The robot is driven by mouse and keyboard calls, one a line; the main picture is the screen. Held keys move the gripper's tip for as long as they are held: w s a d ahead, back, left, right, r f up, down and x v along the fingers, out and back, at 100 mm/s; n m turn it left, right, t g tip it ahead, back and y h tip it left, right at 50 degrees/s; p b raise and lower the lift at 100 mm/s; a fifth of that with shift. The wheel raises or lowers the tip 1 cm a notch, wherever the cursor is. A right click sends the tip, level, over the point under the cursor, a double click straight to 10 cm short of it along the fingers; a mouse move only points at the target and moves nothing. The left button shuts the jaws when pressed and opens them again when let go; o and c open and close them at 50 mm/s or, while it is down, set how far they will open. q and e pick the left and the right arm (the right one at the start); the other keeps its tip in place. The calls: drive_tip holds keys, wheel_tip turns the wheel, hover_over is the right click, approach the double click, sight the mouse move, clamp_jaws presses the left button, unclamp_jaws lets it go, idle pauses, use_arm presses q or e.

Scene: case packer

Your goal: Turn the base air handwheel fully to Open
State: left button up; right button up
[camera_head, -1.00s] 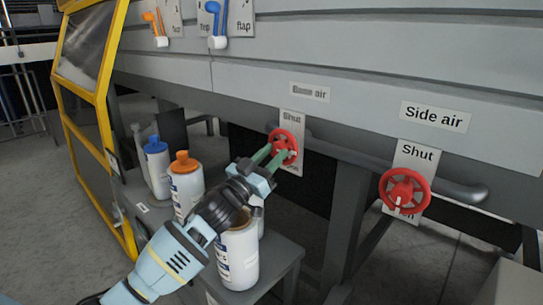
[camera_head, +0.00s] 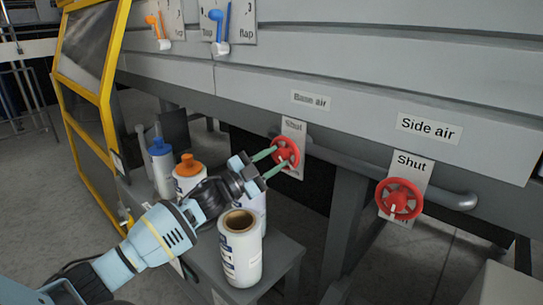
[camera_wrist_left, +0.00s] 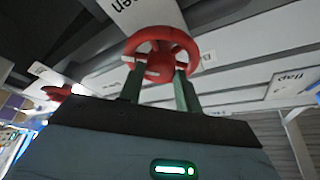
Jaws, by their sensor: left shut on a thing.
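The base air handwheel (camera_head: 286,152) is a red wheel under the "Base air" label (camera_head: 311,100), in front of a plate marked "Shut" at its top. My left gripper (camera_head: 280,158) reaches it from the lower left, its two green fingers at the wheel and shut on it. In the left wrist view the fingers (camera_wrist_left: 157,88) meet the lower part of the red wheel (camera_wrist_left: 160,48). A plate (camera_wrist_left: 145,14) behind it shows letters ending in "en". My right gripper is not in view.
The side air handwheel (camera_head: 399,199), also red, is to the right under its "Side air" label (camera_head: 429,128). A yellow-framed guard (camera_head: 108,110) is at left.

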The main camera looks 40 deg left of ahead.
use_arm(q)
drive_tip(key=m+p, duration=0.1)
drive_tip(key=m, duration=0.1)
drive_tip(key=m+g+h+p, duration=0.1)
drive_tip(key=m, duration=0.1)
drive_tip(key=shift+a+r+m+g, duration=0.1)
drive_tip(key=shift+r+m+g, duration=0.2)
drive_tip(key=shift+r, duration=0.1)
drive_tip(key=m+p, duration=0.1)
drive_tip(key=m, duration=0.1)
drive_tip(key=m+g+p, duration=0.1)
drive_tip(key=m, duration=0.1)
drive_tip(key=shift+r+g+p, duration=0.15)
drive_tip(key=shift+g+p, duration=0.15)
drive_tip(key=shift+m, duration=0.5)
drive_tip(key=shift+m+g+p, duration=0.4)
drive_tip(key=shift+p, duration=0.1)
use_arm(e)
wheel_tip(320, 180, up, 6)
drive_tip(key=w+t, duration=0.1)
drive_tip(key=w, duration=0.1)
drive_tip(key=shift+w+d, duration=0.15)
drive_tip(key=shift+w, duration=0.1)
use_arm(q)
drive_tip(key=shift+f, duration=0.2)
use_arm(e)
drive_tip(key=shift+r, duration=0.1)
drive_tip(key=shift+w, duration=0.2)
